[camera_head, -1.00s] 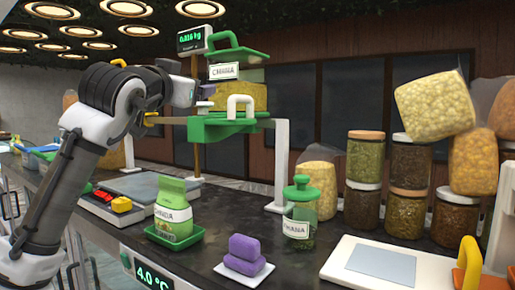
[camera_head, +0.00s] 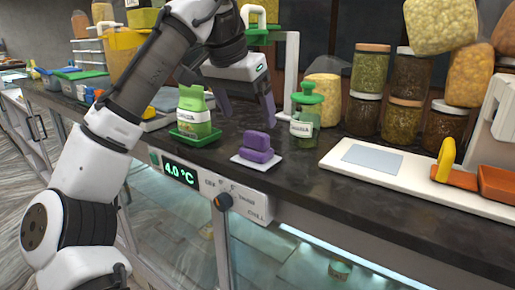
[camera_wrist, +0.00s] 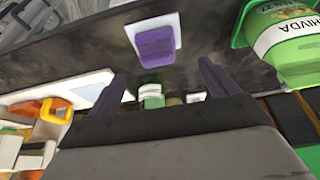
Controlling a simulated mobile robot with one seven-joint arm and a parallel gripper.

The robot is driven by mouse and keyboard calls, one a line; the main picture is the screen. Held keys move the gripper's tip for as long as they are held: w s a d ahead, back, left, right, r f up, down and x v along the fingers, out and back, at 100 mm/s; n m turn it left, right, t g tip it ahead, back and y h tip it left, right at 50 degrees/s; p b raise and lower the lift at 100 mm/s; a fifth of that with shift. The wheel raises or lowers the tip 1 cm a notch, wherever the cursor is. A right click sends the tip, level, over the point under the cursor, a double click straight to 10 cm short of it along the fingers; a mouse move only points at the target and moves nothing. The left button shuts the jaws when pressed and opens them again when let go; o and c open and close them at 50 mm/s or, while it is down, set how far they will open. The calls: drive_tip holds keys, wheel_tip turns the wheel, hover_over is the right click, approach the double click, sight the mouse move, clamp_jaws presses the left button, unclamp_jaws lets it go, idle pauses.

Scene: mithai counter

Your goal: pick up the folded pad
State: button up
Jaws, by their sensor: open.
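The folded pad (camera_head: 257,146) is a purple stack of two rounded layers on a small white tile (camera_head: 244,162), on the dark counter near its front edge. It also shows in the wrist view (camera_wrist: 156,47), ahead of the fingers and between their lines. My gripper (camera_head: 247,108) is open and empty, with its dark fingers pointing down. It hangs above and slightly left of the pad, apart from it. Both fingers also show in the wrist view, spread wide (camera_wrist: 162,82). Nothing hides the pad.
A green chivda packet (camera_head: 194,112) stands in a green tray (camera_head: 196,138) left of the pad. A green-lidded jar (camera_head: 305,112) stands close on the right. A white scale (camera_head: 400,175) lies further right, with stacked jars (camera_head: 407,75) behind. The counter's front edge is near.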

sight(253, 134)
drive_tip(key=x, duration=0.3)
drive_tip(key=shift+s+p+x, duration=0.15)
drive_tip(key=shift+p+x, duration=0.2)
drive_tip(key=shift+x, duration=1)
drive_tip(key=shift+s+p+x, duration=0.15)
drive_tip(key=shift+p+x, duration=0.2)
drive_tip(key=shift+x, duration=1.05)
drive_tip(key=c, duration=1.1)
drive_tip(key=shift+o, duration=0.2)
wheel_tip(253, 134, up, 20)
drive_tip(key=p, duration=0.1)
